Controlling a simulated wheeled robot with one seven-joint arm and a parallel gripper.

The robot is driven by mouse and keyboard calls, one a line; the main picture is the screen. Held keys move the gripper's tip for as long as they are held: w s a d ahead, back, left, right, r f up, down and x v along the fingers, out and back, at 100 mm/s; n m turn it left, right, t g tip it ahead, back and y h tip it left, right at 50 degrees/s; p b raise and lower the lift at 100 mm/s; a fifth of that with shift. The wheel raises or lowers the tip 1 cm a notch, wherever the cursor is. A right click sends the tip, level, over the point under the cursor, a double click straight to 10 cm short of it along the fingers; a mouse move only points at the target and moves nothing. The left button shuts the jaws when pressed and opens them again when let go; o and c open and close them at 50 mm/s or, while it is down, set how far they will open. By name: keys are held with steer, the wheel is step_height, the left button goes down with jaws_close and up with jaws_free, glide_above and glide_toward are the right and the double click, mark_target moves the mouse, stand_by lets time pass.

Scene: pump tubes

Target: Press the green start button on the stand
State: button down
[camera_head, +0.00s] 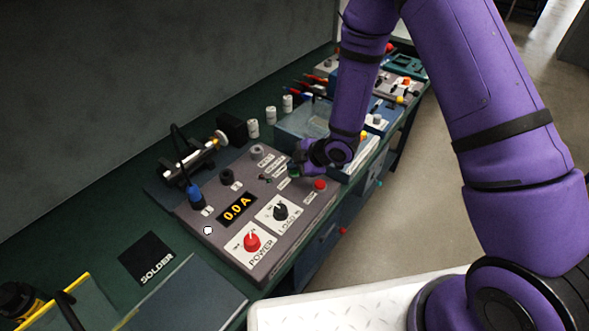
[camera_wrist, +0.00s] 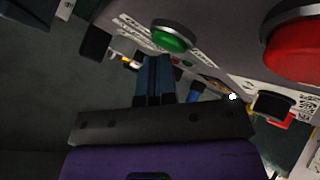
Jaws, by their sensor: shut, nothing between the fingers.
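The green button (camera_wrist: 172,38) is a round domed cap in a metal ring on the grey panel, with white labels beside it, at the top middle of the wrist view. In the head view only a sliver of green shows beside my gripper (camera_head: 297,168), which covers most of it. My gripper (camera_wrist: 156,62) is shut and empty, its dark fingers pointing toward the panel just below the button in the wrist view. I cannot tell whether the tips touch anything.
A large red button (camera_wrist: 298,52) sits right of the green one; it also shows in the head view (camera_head: 320,184). The panel (camera_head: 222,247) carries a red power knob (camera_head: 251,242), a black knob (camera_head: 280,211) and a 0.0 A display (camera_head: 237,209). A clear-topped box (camera_head: 300,124) stands behind.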

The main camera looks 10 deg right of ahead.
mark_target(294, 172)
steer(key=shift+f, duration=0.2)
steer(key=shift+r, duration=0.15)
stand_by(0.4)
steer(key=shift+r, duration=0.85)
steer(key=shift+r, duration=0.15)
steer(key=shift+r, duration=2.4)
